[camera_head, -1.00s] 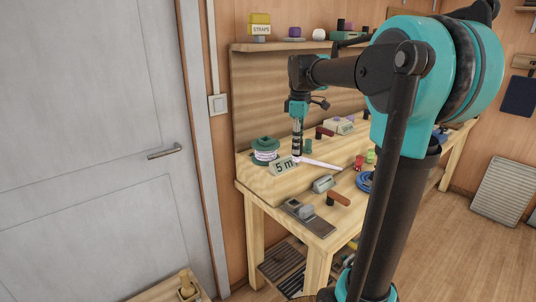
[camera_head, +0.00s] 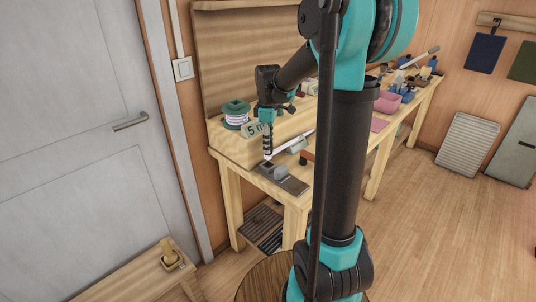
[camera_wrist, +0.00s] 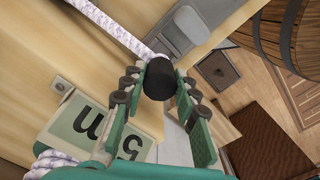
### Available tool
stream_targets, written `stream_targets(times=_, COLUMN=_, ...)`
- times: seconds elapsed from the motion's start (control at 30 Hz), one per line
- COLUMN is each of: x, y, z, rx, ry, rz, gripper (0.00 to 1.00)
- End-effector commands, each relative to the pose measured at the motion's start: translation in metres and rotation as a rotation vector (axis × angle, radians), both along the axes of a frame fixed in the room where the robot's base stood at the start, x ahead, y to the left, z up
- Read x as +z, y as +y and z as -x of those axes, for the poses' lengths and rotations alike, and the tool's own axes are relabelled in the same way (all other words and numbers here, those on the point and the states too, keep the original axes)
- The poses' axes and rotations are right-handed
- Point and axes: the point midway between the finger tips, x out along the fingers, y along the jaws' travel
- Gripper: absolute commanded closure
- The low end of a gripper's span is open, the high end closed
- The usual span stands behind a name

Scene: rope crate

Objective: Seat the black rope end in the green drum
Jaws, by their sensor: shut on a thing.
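My gripper (camera_head: 267,154) is right of and in front of the drum, low over the bench's front left corner. In the wrist view, my gripper (camera_wrist: 158,85) is shut on the black rope end (camera_wrist: 158,79), a dark cylinder between its fingers. The pale speckled rope (camera_wrist: 112,27) passes from the upper left to just behind the black end.
A "5 m" sign (camera_head: 257,129) stands beside the drum and shows close to my gripper in the wrist view (camera_wrist: 98,128). A grey metal fixture (camera_head: 284,179) lies at the bench front. A round wooden barrel (camera_head: 264,279) stands on the floor.

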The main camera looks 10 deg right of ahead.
Motion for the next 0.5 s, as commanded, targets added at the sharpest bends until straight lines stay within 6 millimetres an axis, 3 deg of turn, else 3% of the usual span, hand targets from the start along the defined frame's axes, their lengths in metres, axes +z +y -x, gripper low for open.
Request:
stream_targets(times=0.3, x=-0.038, y=0.0, z=0.0, rx=0.0, ry=0.0, rz=0.0, gripper=1.0)
stream_targets(times=0.5, x=-0.046, y=0.0, z=0.0, rx=0.0, ry=0.0, rz=0.0, gripper=1.0)
